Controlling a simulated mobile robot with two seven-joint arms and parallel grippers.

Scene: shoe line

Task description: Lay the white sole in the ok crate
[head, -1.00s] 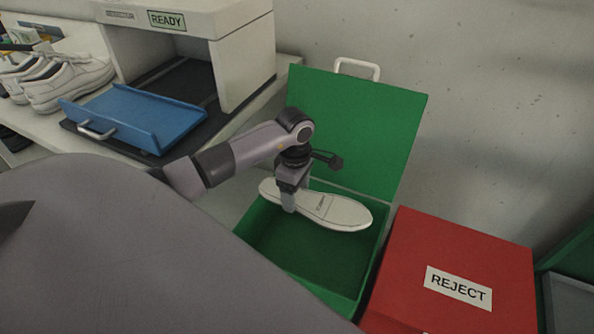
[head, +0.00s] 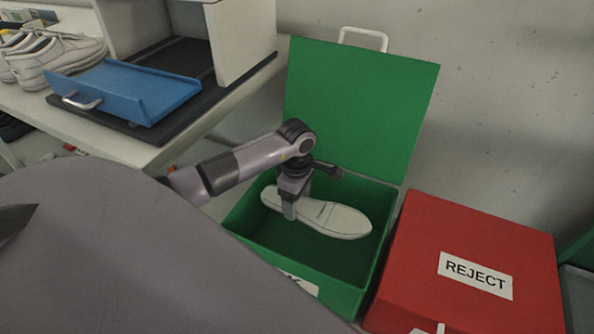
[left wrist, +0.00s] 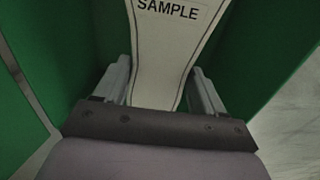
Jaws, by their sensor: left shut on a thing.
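The white sole (head: 338,219) is in my left gripper (head: 291,205), which is shut on its narrow middle part. The sole lies roughly flat inside the opening of the green crate (head: 237,254), whose lid (head: 361,108) stands open at the back. In the left wrist view the sole (left wrist: 163,60) bears the word SAMPLE and sits between the two fingers (left wrist: 160,85). Whether the sole touches the crate floor I cannot tell. A white label on the crate's front is mostly hidden by my own body. My right gripper is not in view.
A shut red crate (head: 477,235) labelled REJECT stands close on the right of the green crate. On the left, a bench holds a blue tray (head: 125,90) and white shoes (head: 52,62). A pale wall (head: 510,90) rises behind.

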